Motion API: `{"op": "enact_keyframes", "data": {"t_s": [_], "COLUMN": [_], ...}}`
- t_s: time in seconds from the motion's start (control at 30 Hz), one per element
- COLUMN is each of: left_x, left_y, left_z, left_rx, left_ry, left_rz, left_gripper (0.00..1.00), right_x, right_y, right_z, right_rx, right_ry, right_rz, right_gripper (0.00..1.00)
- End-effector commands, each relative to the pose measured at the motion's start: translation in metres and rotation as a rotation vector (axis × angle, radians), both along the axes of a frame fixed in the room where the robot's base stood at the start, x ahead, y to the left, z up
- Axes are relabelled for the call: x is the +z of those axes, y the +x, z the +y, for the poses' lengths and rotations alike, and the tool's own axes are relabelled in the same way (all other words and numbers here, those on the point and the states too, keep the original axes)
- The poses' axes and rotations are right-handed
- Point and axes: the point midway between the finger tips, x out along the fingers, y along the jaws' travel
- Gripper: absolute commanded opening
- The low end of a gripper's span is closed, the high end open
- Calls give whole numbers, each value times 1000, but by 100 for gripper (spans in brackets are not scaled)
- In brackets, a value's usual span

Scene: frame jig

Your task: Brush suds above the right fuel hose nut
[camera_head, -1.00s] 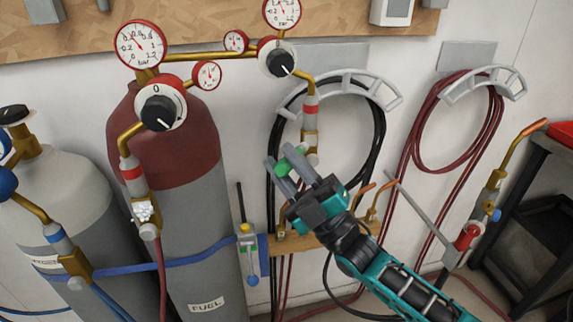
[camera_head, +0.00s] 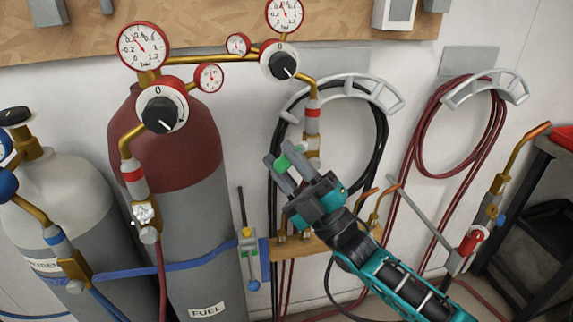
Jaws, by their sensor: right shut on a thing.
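My right gripper (camera_head: 284,166) is shut on a small brush with a green handle (camera_head: 283,162). A pale end of the brush points up and right, close to the right fuel hose nut (camera_head: 312,145) below the red-banded fitting. In this view I cannot tell whether the brush touches the nut. No suds are clearly visible there; the gripper partly hides the spot. White suds (camera_head: 143,214) cover the left fuel fitting's nut above the red hose. My left gripper is not in view.
The fuel cylinder (camera_head: 190,225) and the oxygen cylinder (camera_head: 75,190) stand left, held by a blue strap (camera_head: 205,260). A black hose coil (camera_head: 380,130) and a red hose coil (camera_head: 490,150) hang on wall brackets. A torch (camera_head: 495,190) stands right, near a dark cart (camera_head: 525,210).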

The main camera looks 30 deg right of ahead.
Motion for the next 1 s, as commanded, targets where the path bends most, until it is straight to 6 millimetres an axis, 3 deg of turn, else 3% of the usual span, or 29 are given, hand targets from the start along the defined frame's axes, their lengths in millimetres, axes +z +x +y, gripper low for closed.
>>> {"op": "enact_keyframes", "data": {"t_s": [0.27, 0.67, 1.0], "left_x": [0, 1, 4], "left_y": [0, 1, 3], "left_z": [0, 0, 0], "left_rx": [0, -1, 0], "left_ry": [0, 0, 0], "left_rz": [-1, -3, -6], "left_gripper": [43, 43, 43], "right_x": [0, 0, 1], "right_y": [-1, -10, -11], "right_z": [-7, -39, -31], "right_rx": [-2, -4, -1], "right_ry": [-1, -1, 2], "right_rz": [0, 1, -1], "right_gripper": [0, 0, 0]}}
